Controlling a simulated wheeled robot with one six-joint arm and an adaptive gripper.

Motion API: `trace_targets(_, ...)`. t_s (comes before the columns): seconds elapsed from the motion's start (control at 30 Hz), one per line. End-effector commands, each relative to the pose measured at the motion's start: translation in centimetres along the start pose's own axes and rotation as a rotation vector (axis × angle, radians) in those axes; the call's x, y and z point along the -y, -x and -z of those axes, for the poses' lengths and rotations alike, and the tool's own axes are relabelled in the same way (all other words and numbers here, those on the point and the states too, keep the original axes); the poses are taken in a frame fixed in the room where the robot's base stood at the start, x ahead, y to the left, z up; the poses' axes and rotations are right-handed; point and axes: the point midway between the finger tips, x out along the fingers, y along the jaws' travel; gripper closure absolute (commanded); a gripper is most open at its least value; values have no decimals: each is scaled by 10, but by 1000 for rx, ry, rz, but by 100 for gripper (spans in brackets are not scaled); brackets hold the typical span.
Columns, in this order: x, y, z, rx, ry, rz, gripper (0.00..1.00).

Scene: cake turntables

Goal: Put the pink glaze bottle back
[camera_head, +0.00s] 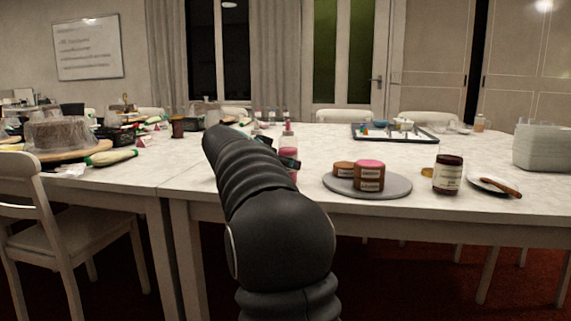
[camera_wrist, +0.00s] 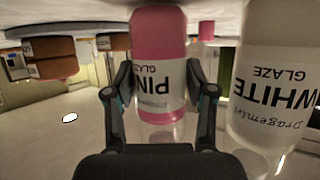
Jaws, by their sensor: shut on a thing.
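The pink glaze bottle (camera_wrist: 158,75) stands between the two fingers of my gripper (camera_wrist: 160,100) in the wrist view, which looks upside down. Its label reads "PIN… GLAZE", partly covered by a finger. My gripper is shut on it. In the head view my arm hides much of the gripper (camera_head: 288,157), and pink of the bottle (camera_head: 293,177) shows just below it. The bottle looks upright and close to the tabletop; I cannot tell whether it touches. A white glaze bottle (camera_wrist: 275,90) stands close beside the gripper, at the right of the wrist view.
A grey round board (camera_head: 340,186) holds brown jars (camera_head: 369,178) right of my arm. A dark labelled jar (camera_head: 447,175) and a plate (camera_head: 487,184) stand farther right. The tabletop left of my arm (camera_head: 185,172) is clear.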

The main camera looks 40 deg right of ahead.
Motion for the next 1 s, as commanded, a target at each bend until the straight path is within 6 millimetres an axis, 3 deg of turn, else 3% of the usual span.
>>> trace_targets(0.1, 0, -1, -3, -1, -1, 0, 59)
trace_targets(0.13, 0, -1, -3, 0, 0, 0, 40)
trace_targets(0.17, 0, -1, -2, 0, 0, 0, 35)
trace_targets(0.6, 0, 3, 2, 0, 0, 1, 35)
trace_targets(1.0, 1, 78, 1, 0, 1, 4, 35)
